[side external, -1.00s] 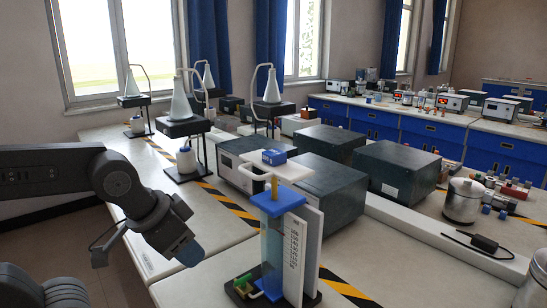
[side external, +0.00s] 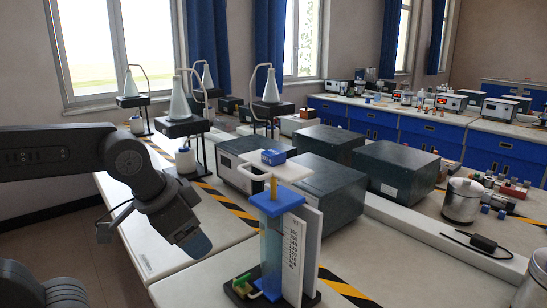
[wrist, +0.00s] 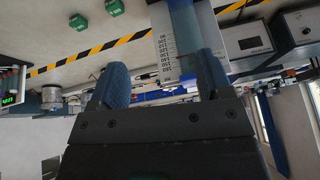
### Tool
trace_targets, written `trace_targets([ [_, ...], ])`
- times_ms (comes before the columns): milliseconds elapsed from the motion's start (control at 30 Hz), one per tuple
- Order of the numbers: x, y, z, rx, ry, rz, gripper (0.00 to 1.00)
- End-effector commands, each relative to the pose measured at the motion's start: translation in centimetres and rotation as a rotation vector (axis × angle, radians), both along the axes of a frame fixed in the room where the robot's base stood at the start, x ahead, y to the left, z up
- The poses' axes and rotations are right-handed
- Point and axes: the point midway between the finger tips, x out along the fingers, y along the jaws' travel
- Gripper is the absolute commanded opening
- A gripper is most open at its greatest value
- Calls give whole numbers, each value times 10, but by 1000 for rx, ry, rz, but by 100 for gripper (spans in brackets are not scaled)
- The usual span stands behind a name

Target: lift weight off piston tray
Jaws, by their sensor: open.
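The weight is a small blue block (side external: 273,157) lying on the white piston tray (side external: 291,172). The tray tops a yellow rod above the blue cap (side external: 276,203) of an upright clear cylinder with a scale card (side external: 295,250). My gripper (side external: 196,247) is left of the cylinder, apart from it and lower than the tray. In the wrist view my gripper (wrist: 162,72) has its two blue fingers spread with nothing held between them. The scale card also shows in the wrist view (wrist: 170,52), beyond the fingers. I cannot make out the weight in the wrist view.
Dark instrument boxes (side external: 331,190) stand behind the cylinder. Stands with conical flasks (side external: 180,105) are at the back left. A metal pot (side external: 462,200) and a black probe (side external: 478,241) are on the right.

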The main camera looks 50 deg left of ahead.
Motion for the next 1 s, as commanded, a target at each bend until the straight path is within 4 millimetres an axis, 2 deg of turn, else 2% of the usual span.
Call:
trace_targets([
  [200, 56, 7, 62, 223, 127, -326, 72],
  [300, 83, 11, 86, 321, 194, -482, 72],
  [500, 137, 16, 123, 484, 348, -782, 72],
  [700, 185, 17, 144, 590, 509, -1062, 72],
  [800, 202, 16, 148, 616, 579, -1177, 72],
  [1000, 219, 14, 151, 630, 659, -1314, 72],
])
